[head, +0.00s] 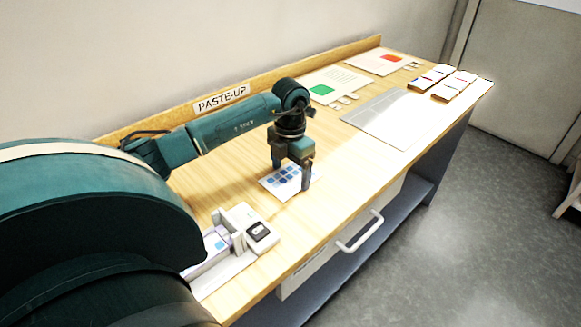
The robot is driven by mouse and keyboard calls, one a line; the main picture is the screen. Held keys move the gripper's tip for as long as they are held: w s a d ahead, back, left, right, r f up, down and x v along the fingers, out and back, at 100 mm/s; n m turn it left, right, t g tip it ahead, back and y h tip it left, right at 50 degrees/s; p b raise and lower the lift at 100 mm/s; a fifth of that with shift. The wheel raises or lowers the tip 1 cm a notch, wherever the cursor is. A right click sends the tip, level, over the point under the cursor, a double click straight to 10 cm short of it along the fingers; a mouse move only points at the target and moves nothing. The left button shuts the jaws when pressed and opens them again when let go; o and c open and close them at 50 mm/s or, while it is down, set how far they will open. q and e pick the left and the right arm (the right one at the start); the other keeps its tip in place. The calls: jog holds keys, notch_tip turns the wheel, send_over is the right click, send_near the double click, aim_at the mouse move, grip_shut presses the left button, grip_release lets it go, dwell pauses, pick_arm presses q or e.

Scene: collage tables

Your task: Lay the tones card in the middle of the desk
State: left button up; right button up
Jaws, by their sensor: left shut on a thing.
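The tones card (272,184) is a small white card with a grid of blue squares in several shades. It is in the head view, low over the middle of the wooden desk (345,185). My left gripper (291,178) points down with its two fingers at the card and is shut on it. The fingers and palm hide part of the card. I cannot tell whether the card touches the desk top. My right gripper is not in view.
A white holder with a black label (262,231) stands at the near end. A grey sheet (385,118) lies right of the card. Sheets with a green patch (322,90) and a red patch (392,58) lie behind. Several small card stacks (455,84) stand at the far end.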

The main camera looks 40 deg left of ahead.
aim_at(290, 178)
pick_arm(q)
jog(key=shift+f, duration=0.15)
jog(key=o, duration=0.9)
jog(key=shift+c, duration=0.2)
notch_tip(290, 178, up, 12)
jog(key=shift+r, duration=0.2)
jog(key=shift+f, duration=0.1)
